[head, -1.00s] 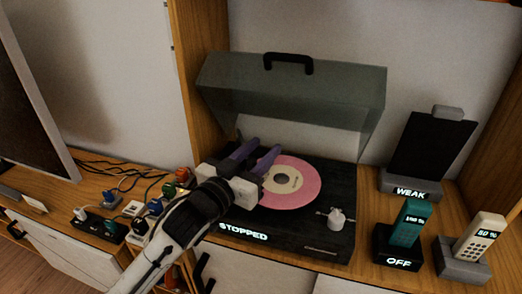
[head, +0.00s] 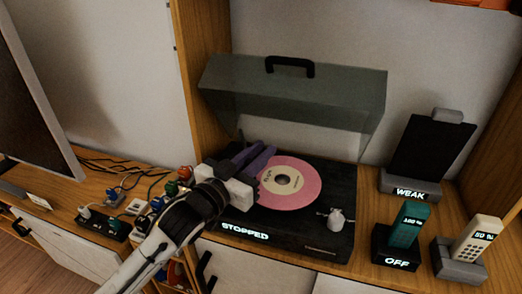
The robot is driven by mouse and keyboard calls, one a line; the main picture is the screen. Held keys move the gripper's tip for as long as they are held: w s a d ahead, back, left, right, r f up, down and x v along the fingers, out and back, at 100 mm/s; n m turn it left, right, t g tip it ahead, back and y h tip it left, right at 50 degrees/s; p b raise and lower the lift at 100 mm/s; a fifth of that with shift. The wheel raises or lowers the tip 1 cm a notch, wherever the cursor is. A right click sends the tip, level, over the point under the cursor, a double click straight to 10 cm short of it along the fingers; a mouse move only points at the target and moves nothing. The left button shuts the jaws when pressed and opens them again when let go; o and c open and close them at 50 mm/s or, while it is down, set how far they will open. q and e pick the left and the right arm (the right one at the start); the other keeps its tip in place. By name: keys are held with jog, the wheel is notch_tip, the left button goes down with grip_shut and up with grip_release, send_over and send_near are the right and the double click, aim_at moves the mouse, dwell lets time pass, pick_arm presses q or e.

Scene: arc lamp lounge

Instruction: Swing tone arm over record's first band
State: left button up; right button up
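A black record player (head: 318,238) stands on the wooden shelf with its tinted lid (head: 290,93) raised. A pink record (head: 305,178) with a cream label lies on it. The front display (head: 245,232) reads STOPPED. A pale knob-like part (head: 336,219), seemingly at the tone arm, sits at the deck's front right, off the record; the arm itself is hard to make out. My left gripper (head: 256,155), with purple fingers, is over the deck's left side at the record's left edge. Its fingers look apart, with nothing seen between them. My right gripper is not in view.
Right of the player stand a teal handset (head: 408,224) in a dock reading OFF, a cream handset (head: 477,237) in a grey dock, and a black panel (head: 432,150) on a base reading WEAK. A power strip (head: 103,224) and cables lie left.

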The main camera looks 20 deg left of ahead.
pick_arm(q)
jog(key=o, duration=0.4)
jog(key=shift+c, duration=0.2)
jog(key=shift+s, duration=0.1)
jog(key=v, duration=1)
jog(key=shift+s, duration=0.1)
